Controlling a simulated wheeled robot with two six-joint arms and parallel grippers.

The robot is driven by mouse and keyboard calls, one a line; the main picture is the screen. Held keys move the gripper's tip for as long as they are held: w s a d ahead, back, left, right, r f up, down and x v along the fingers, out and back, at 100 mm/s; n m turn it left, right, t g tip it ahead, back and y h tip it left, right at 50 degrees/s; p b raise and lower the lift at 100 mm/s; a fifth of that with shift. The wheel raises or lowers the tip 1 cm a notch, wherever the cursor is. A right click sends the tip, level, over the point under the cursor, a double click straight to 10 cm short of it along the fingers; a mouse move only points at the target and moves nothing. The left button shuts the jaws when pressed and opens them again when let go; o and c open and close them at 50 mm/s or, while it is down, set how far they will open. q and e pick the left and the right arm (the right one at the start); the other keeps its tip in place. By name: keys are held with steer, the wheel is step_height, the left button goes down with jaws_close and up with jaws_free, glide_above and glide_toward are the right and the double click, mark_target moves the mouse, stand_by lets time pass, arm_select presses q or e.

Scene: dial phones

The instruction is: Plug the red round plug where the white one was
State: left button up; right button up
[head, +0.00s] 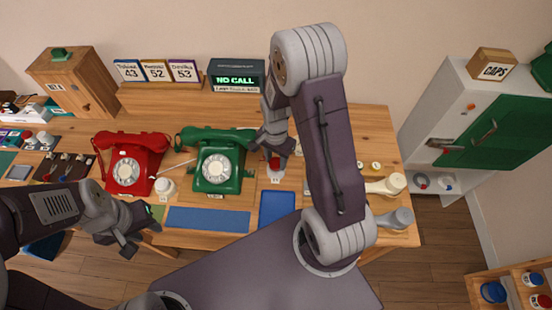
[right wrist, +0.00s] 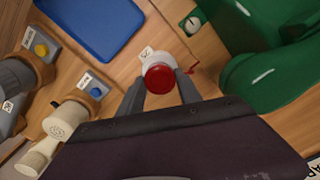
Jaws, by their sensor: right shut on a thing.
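The red round plug (right wrist: 160,77) is between the fingers of my right gripper (right wrist: 160,88) in the right wrist view, with a white part and a small tag just beyond it. In the head view my right gripper (head: 276,149) is over the table right of the green phone (head: 217,160), with the red plug (head: 274,163) below it, partly hidden. A white round piece (head: 165,187) stands between the red phone (head: 128,168) and the green phone. My left gripper (head: 125,240) is empty and looks open, near the table's front left.
Blue mats (head: 208,219) lie along the front edge. A wooden box (head: 74,84) and a sign reading NO CALL (head: 236,78) stand at the back. A small green socket plate (right wrist: 193,22) lies near the plug.

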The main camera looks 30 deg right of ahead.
steer(key=shift+p, duration=0.3)
stand_by(0.8)
steer(key=shift+f+b, duration=0.5)
steer(key=shift+f, duration=0.25)
steer(key=shift+r, duration=0.1)
steer(key=o, duration=1.3)
steer(key=shift+c, duration=0.2)
step_height(320, 180, up, 9)
steer(key=shift+r+p, duration=0.1)
steer(key=shift+p, duration=0.4)
steer(key=shift+a, duration=0.1)
